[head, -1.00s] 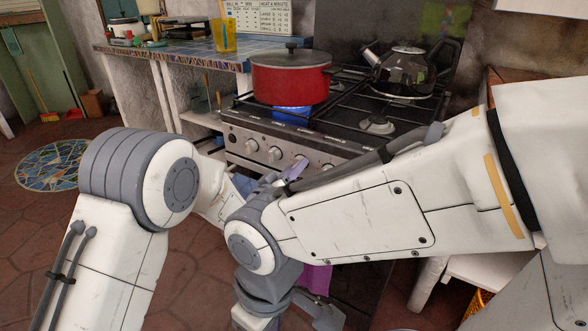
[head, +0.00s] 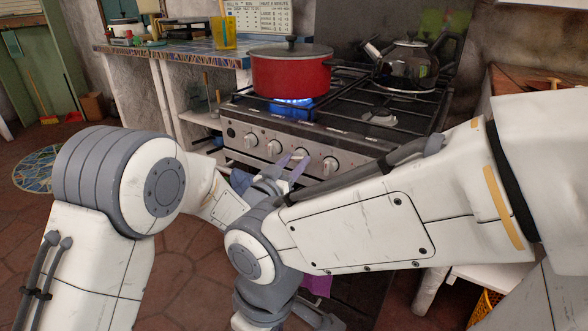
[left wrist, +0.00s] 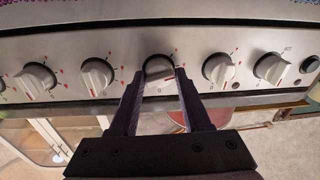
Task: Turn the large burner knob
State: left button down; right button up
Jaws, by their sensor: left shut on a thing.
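The row of white burner knobs sits on the front panel of the stove (head: 238,148). The middle knob (left wrist: 158,70) is between the two dark fingers of my left gripper (left wrist: 162,76) in the left wrist view, with the fingertips at its sides. My left gripper (head: 293,160) is shut on this knob in the head view, where the purple fingers reach up to the panel and partly hide it. My right arm crosses in front from the right, and its gripper cannot be made out.
A black kettle (head: 405,66) stands at the back right. Neighbouring knobs (left wrist: 97,76) and (left wrist: 218,69) flank the fingers closely. A tiled counter (head: 200,55) lies left.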

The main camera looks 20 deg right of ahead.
pick_arm(q)
jog(key=m+b, duration=0.1)
jog(key=m, duration=0.1)
jog(key=m+b, duration=0.1)
jog(key=m, duration=0.1)
jog(key=m+b, duration=0.1)
jog(key=m, duration=0.1)
jog(key=shift+s+f+h+b, duration=0.1)
jog(key=shift+f+h+b, duration=0.15)
jog(key=shift+h+b, duration=0.15)
jog(key=m+b, duration=0.3)
jog(key=m, duration=0.3)
jog(key=shift+f+g+b, duration=0.1)
jog(key=shift+g+b, duration=0.3)
jog(key=m+b, duration=0.2)
jog(key=m, duration=0.1)
jog(key=m+b, duration=0.2)
jog(key=m, duration=0.1)
jog(key=shift+g+h, duration=0.4)
jog(key=shift+m+b, duration=1.8)
jog(key=shift+m, duration=0.6)
jog(key=shift+c, duration=2)
grip_release()
jog(key=shift+a+r, duration=0.1)
jog(key=shift+r, duration=0.1)
